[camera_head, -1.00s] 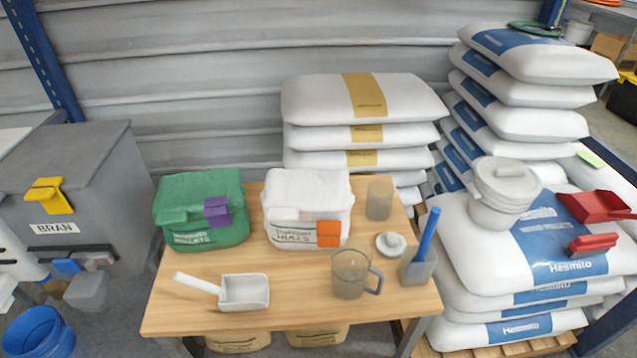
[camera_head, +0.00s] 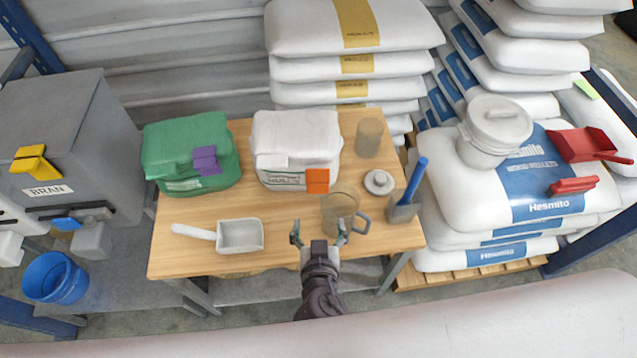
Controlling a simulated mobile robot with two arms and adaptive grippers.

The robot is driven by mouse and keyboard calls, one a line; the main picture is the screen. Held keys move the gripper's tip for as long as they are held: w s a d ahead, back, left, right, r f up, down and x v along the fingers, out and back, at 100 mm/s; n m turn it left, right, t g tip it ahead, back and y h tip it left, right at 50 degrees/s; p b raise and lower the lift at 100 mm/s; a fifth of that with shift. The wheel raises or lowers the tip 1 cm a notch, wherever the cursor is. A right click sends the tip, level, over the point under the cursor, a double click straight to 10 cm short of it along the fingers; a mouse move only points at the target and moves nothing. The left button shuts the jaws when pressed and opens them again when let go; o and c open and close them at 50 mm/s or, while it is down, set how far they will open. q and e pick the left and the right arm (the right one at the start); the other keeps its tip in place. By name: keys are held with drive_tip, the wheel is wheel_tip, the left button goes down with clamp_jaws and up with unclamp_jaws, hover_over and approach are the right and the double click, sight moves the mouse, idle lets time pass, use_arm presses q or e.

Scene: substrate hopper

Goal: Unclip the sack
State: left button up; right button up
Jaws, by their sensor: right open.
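Two folded sacks stand on the wooden table (camera_head: 190,262). The green sack (camera_head: 165,145) at left has a purple clip (camera_head: 206,160) on its front. The white sack (camera_head: 295,135) beside it has an orange clip (camera_head: 317,180) at its front right. Both clips sit on the sacks. My right gripper (camera_head: 320,232) is open and empty, over the table's front edge, in front of the clear jug (camera_head: 338,208) and below the orange clip in the picture.
A white scoop (camera_head: 240,235), a beaker (camera_head: 368,137), a round lid (camera_head: 379,182) and a grey holder with a blue tool (camera_head: 404,205) share the table. The grey BRAN hopper (camera_head: 95,140) and blue bucket (camera_head: 55,278) are left. Stacked Hesmito sacks (camera_head: 545,195) stand right.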

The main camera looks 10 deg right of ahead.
sight(318, 189)
drive_tip(key=x, duration=1.2)
drive_tip(key=shift+f+b, duration=0.15)
drive_tip(key=shift+b, duration=0.15)
drive_tip(key=shift+w+f, duration=0.2)
drive_tip(key=shift+w, duration=0.4)
